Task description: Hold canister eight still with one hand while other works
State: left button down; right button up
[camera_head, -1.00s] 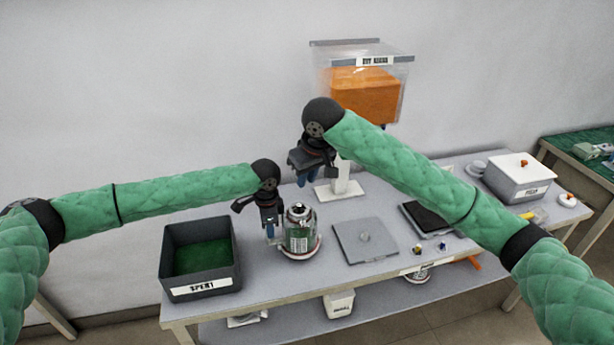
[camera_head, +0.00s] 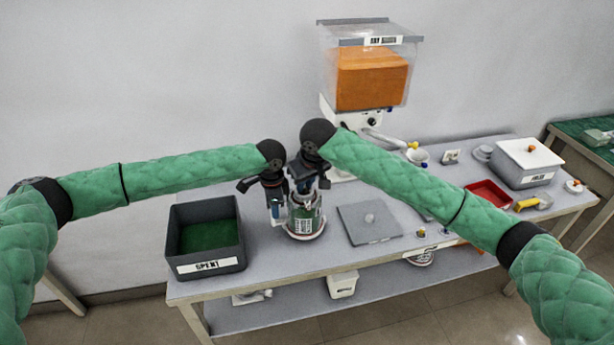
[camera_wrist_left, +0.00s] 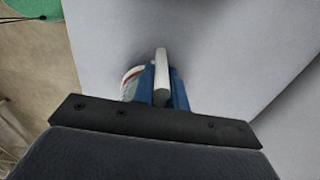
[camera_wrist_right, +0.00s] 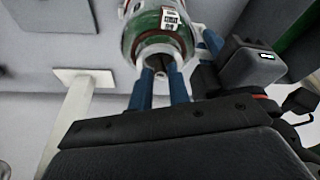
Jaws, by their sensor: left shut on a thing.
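The canister (camera_head: 304,222), clear-walled with green inside and a white label, stands upright on a round base near the table's front edge. Its number is too small to read. My left gripper (camera_head: 277,208) is at its left side; in the left wrist view, the blue fingers (camera_wrist_left: 161,88) are shut on a pale upright bar, seemingly its handle. My right gripper (camera_head: 309,178) is directly above the canister's top, pointing down. In the right wrist view, its blue fingers (camera_wrist_right: 160,88) are apart, with a small knob between them in line with the canister (camera_wrist_right: 150,35); contact cannot be told.
A grey spent bin (camera_head: 206,262) stands left of the canister. A grey plate with a knob (camera_head: 355,229) lies to its right. Behind are a dispenser with an orange-filled hopper (camera_head: 372,78) and a red tray (camera_head: 488,190). A white-lidded box (camera_head: 530,152) stands far right.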

jog(key=shift+f, duration=0.25)
grip_shut()
notch_tip(320, 180, up, 11)
jog(key=shift+f, duration=0.2)
dwell(6.3)
pick_arm(q)
jog(key=c, duration=1.3)
grip_release()
pick_arm(e)
jog(key=shift+a, duration=0.1)
